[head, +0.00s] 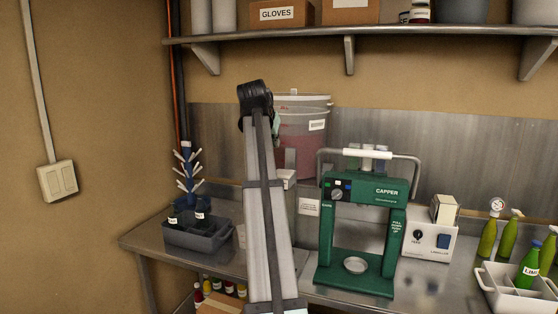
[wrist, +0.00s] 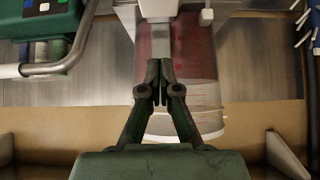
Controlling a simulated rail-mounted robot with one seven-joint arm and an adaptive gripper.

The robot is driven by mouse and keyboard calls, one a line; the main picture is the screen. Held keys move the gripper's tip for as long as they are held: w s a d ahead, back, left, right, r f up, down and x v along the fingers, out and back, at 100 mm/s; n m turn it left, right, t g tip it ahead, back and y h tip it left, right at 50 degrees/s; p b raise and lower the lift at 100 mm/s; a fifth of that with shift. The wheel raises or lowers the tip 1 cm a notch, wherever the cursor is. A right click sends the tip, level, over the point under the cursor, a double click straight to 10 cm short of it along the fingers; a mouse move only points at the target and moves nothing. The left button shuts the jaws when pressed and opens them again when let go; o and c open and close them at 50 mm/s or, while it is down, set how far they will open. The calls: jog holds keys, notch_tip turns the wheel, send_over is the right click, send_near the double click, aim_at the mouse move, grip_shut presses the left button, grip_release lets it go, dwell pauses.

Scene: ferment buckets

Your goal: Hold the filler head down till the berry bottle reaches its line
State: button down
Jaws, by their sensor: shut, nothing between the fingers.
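A translucent bucket (head: 303,140) holding red liquid stands at the back, partly covered by my arm. It also shows in the wrist view (wrist: 200,60), behind my gripper. My gripper (wrist: 159,82) is shut and empty, its fingertips together in front of the bucket. In the head view it is mostly hidden behind my wrist. A pale upright fitting (wrist: 158,32), perhaps part of the filler, shows just beyond the fingertips; I cannot tell whether they touch. A small white part (head: 287,177) shows beside my arm. I cannot make out the berry bottle or its line.
A grey bin (head: 197,236) with dark bottles and a blue drying tree (head: 187,170) are left. A shelf (head: 400,29) hangs above.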

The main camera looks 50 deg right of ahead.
jog(key=p, duration=0.3)
send_over(283, 171)
jog(key=s+a, duration=0.1)
jog(key=a, duration=0.2)
notch_tip(283, 171, down, 6)
jog(key=shift+s+f, duration=0.15)
jog(key=shift+f, duration=0.1)
notch_tip(283, 171, down, 2)
jog(key=shift+d+f+p, duration=0.1)
jog(key=shift+f+p, duration=0.15)
jog(key=shift+p, duration=0.05)
jog(key=shift+f, duration=0.95)
jog(key=shift+f, duration=0.1)
